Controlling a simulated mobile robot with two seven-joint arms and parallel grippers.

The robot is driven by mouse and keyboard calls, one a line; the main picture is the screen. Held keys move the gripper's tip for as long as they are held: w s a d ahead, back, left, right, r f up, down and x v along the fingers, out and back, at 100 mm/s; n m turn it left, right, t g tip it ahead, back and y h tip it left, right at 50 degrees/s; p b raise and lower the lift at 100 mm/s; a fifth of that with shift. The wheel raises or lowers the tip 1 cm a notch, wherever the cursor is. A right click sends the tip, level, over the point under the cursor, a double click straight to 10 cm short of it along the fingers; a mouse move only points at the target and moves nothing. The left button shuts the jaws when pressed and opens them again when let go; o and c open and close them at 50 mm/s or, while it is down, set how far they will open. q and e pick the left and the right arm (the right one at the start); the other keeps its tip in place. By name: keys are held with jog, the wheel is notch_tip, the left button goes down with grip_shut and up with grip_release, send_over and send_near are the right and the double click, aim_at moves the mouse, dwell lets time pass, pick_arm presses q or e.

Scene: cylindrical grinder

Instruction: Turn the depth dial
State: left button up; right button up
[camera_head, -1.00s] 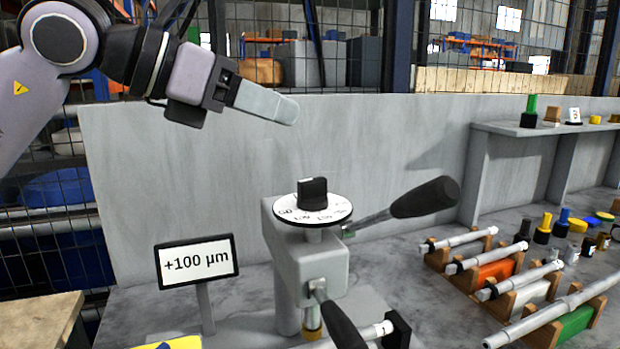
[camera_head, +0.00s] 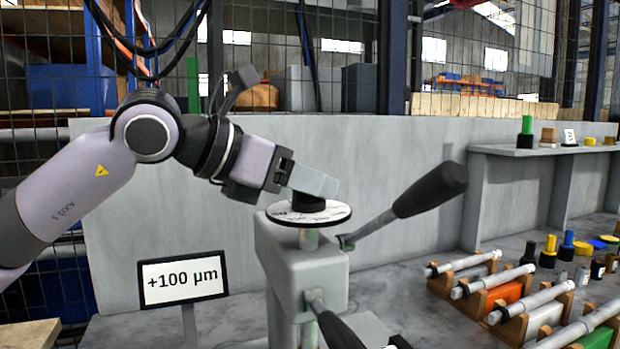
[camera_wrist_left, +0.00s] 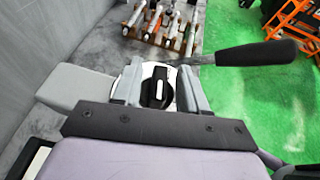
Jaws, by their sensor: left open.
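The depth dial is a white disc (camera_head: 338,213) with printed marks, on top of the grey grinder head (camera_head: 305,265). Its black knob (camera_head: 308,204) stands in the middle and is partly hidden by my left gripper (camera_head: 325,184). The left gripper is open, its fingers at the top of the knob. In the left wrist view, the knob (camera_wrist_left: 157,88) with a white pointer line lies between the two fingers, with visible gaps on both sides. I cannot tell how far down the fingers reach. A display sign (camera_head: 183,278) reads +100 µm. My right gripper is not in view.
A black-handled lever (camera_head: 430,190) sticks out to the right of the dial, and another black handle (camera_head: 342,330) is below. A grey wall (camera_head: 390,150) stands behind. Metal shafts on wooden racks (camera_head: 520,300) lie at the right. A shelf (camera_head: 545,150) holds small items.

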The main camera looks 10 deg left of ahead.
pick_arm(q)
jog(key=shift+w+d+f, duration=0.1)
jog(key=shift+w+d, duration=0.1)
grip_shut()
jog(key=n+t+y+b, duration=0.1)
jog(key=b, duration=0.2)
jog(key=shift+f, duration=0.3)
jog(key=shift+d+n+t+y+b, duration=0.1)
jog(key=shift+n+t+y+b, duration=0.55)
jog(key=shift+n+b, duration=0.35)
jog(key=n+t+y+b, duration=0.1)
jog(key=n+y+b, duration=0.1)
jog(key=y+b, duration=0.1)
jog(key=shift+r+n, duration=0.1)
jog(key=shift+n, duration=0.3)
jog(key=shift+n+t+y+b, duration=0.35)
jog(key=shift+n+y+b, duration=0.6)
jog(key=shift+y, duration=0.4)
jog(key=shift+r, duration=0.1)
